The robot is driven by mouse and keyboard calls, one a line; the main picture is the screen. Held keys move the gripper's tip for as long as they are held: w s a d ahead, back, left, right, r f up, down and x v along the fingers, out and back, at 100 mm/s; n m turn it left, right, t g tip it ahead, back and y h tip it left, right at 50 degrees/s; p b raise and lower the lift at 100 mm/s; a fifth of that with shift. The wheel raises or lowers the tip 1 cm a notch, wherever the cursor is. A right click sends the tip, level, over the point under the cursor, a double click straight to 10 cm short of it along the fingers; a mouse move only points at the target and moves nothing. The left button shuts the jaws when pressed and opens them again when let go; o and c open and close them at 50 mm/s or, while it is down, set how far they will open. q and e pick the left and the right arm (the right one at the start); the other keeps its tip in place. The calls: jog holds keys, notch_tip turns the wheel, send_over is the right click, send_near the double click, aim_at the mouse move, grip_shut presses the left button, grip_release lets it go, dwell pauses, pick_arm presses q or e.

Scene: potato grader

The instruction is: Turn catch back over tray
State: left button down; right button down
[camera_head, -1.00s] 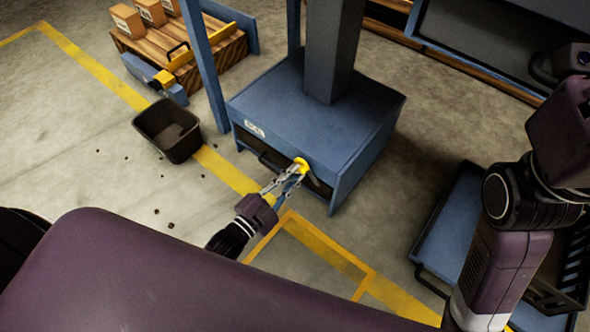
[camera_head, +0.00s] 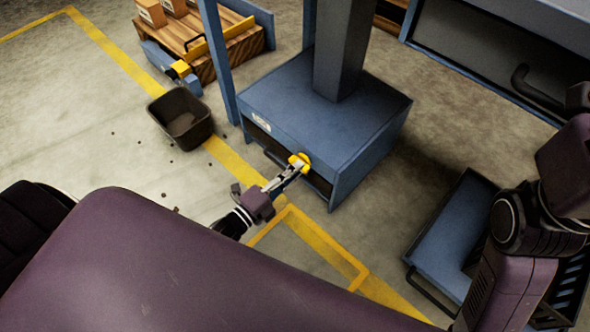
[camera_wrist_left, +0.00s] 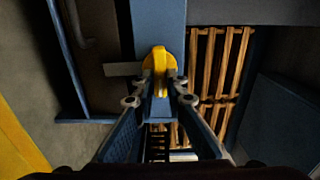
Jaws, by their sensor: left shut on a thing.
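The yellow catch (camera_head: 299,162) sits on the front of the blue cabinet (camera_head: 290,105), near the right end of its low opening. My left gripper (camera_head: 296,168) is shut on the catch. In the left wrist view, the yellow catch (camera_wrist_left: 159,68) stands between the two fingertips (camera_wrist_left: 158,90), and a flat grey tongue (camera_wrist_left: 123,69) points left from it. The tray is in the low opening; its dark handle (camera_head: 276,160) shows left of the catch, and most of the tray is hidden. My right gripper is not in view.
A black bin (camera_head: 181,120) stands on the floor left of the cabinet, with dark bits scattered nearby. A wooden pallet with boxes (camera_head: 200,35) is behind it. A blue cart (camera_head: 450,235) stands at the right. Wooden slats (camera_wrist_left: 222,65) show in the left wrist view.

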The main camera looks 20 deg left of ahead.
pick_arm(q)
jog(key=shift+f, duration=0.1)
dwell(0.5)
jog(key=c, duration=1.9)
grip_release()
jog(key=shift+c, duration=0.2)
jog(key=v, duration=1.2)
